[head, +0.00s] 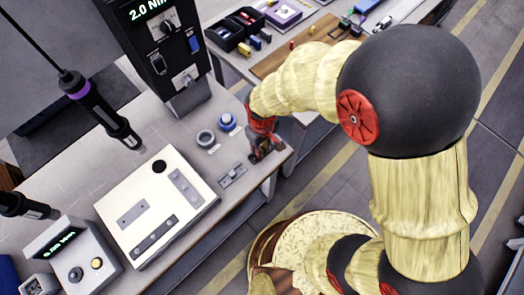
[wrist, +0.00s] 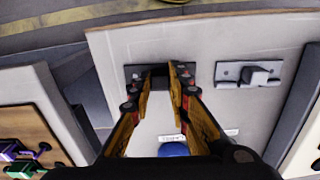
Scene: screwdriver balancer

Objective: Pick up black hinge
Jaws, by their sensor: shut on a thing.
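The black hinge (wrist: 132,73) lies on the light table at its edge. In the wrist view my gripper (wrist: 160,72) is shut on its raised middle part, with a finger on each side. The hinge's flat ends show left and right of the fingers, and its middle is partly hidden. In the head view my gripper (head: 262,146) reaches down to the table's right corner, and the black hinge (head: 267,156) shows partly under the fingers. I cannot tell whether the hinge is clear of the tabletop.
A grey hinge (wrist: 249,74) lies close beside, also in the head view (head: 232,175). A blue round item (head: 227,121) and a grey ring (head: 205,139) lie behind it. A white panel box (head: 157,205) stands left. Screwdrivers (head: 97,105) hang above. A dark torque display (head: 160,45) stands behind.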

